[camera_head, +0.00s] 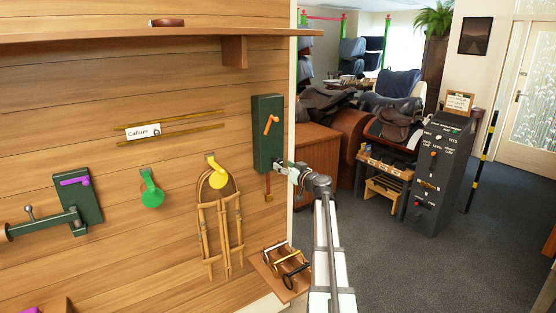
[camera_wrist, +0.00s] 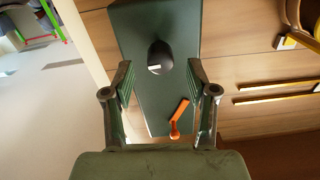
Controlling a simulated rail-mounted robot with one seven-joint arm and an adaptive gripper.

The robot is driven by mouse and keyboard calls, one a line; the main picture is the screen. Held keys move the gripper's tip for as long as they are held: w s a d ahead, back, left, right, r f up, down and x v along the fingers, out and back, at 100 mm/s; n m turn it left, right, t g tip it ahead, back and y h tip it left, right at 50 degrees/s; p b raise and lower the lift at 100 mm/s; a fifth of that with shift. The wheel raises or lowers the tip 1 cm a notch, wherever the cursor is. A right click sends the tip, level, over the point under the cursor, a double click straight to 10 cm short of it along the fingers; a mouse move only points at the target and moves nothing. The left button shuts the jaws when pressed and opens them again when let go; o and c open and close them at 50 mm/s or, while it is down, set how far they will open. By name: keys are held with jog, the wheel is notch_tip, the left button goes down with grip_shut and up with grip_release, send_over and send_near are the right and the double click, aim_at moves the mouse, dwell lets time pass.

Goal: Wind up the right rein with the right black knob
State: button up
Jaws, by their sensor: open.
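A dark green box (camera_head: 266,118) with an orange lever (camera_head: 271,124) is fixed on the wood wall near its right edge. A brown strap (camera_head: 267,184), likely the right rein, hangs straight below it with a small end piece (camera_head: 268,198). My gripper (camera_head: 283,167) is at the box's lower right part and hides the knob there. In the wrist view the black knob (camera_wrist: 160,57) stands on the green box face. My open fingers (camera_wrist: 160,80) are on either side, slightly short of the knob, with no visible contact. The orange lever (camera_wrist: 180,118) shows between the fingers too.
A small rack (camera_head: 283,266) sits below. A shelf (camera_head: 150,35) runs above.

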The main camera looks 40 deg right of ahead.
aim_at(280, 163)
jog(key=shift+w+p, duration=0.6)
jog(key=shift+w, duration=1.65)
grip_shut()
